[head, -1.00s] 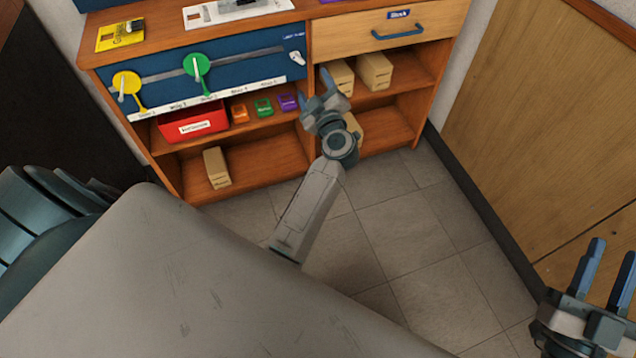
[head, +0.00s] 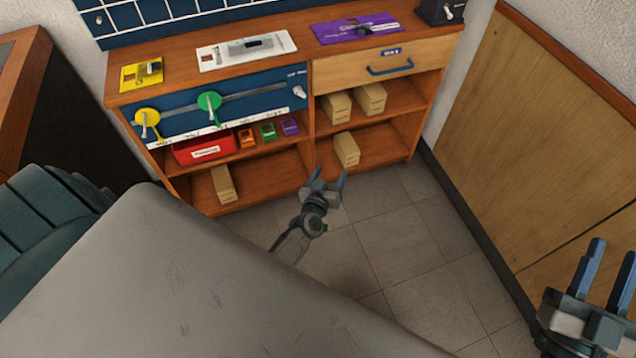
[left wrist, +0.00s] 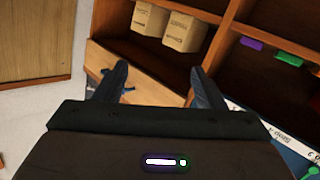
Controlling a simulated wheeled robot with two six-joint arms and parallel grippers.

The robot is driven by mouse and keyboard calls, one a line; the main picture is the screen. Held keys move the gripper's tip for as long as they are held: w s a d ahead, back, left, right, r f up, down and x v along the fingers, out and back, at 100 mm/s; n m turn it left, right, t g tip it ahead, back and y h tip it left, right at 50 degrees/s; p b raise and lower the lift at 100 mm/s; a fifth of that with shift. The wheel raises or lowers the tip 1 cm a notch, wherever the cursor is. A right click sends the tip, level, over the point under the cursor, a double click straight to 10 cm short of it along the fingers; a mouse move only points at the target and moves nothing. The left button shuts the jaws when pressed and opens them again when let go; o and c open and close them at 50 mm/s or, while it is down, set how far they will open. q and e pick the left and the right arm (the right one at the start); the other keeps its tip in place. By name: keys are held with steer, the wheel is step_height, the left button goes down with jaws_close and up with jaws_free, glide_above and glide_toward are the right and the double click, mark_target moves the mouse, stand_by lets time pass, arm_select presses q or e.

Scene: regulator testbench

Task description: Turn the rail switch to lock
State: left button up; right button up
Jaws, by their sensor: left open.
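The small white rail switch (head: 299,91) sits at the right end of the blue panel (head: 180,122) on the cabinet front. It is too small to tell its setting. A grey rail (head: 255,98) runs across the panel, with a green disc (head: 209,101) and a yellow disc (head: 147,118) on it, each with a pale handle. My left gripper (head: 326,178) is open and empty, below and slightly right of the switch, in front of the lower shelf. Its fingers show apart in the left wrist view (left wrist: 160,85). My right gripper (head: 604,268) is open and empty at far right, away from the cabinet.
A wooden drawer (head: 380,66) with a blue handle is right of the panel. Shelves below hold tan boxes (head: 346,149), a red bin (head: 203,148) and small coloured blocks (head: 268,132). A wooden wall panel (head: 540,130) stands at right. The floor (head: 385,220) between is clear.

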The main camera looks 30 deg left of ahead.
arm_select(q)
steer(key=s+d+f+m+g+h+p, duration=0.1)
steer(key=s+f+g+p, duration=0.3)
steer(key=s+f, duration=0.5)
steer(key=shift+s+d+m+h, duration=0.2)
steer(key=shift+d+m+h, duration=0.1)
steer(key=shift+m+h, duration=0.6)
steer(key=shift+f, duration=0.1)
